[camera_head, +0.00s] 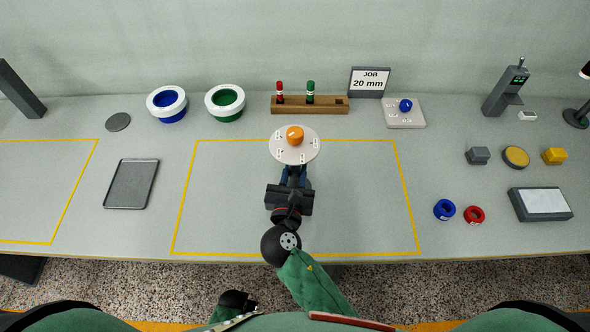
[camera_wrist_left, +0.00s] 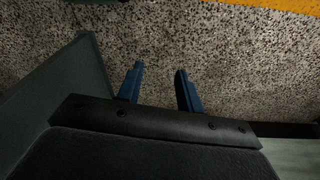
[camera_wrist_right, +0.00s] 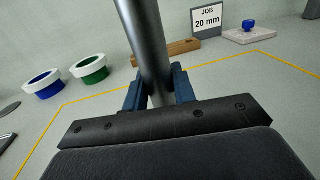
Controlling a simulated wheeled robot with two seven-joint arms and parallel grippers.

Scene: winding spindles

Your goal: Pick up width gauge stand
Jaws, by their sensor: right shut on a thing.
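A stand with a round white top (camera_head: 286,152), small marks around its rim and an orange knob (camera_head: 295,134) is at the middle of the bench; I take it for the width gauge stand. In the right wrist view its grey round post (camera_wrist_right: 146,40) rises between my fingers and out of the picture. My right gripper (camera_head: 294,172) is shut on this post, below the top. The post's foot is hidden, so I cannot tell whether it touches the bench. My left gripper (camera_wrist_left: 157,80) is open and empty over the speckled floor, in front of the bench.
Behind are a wooden rack (camera_head: 330,106) with red and green pieces, a JOB 20 mm sign (camera_head: 369,82) and a white plate (camera_head: 415,121) with a blue knob. Blue (camera_head: 168,104) and green (camera_head: 226,102) bowls stand back left. The yellow-outlined area (camera_head: 230,210) is otherwise clear.

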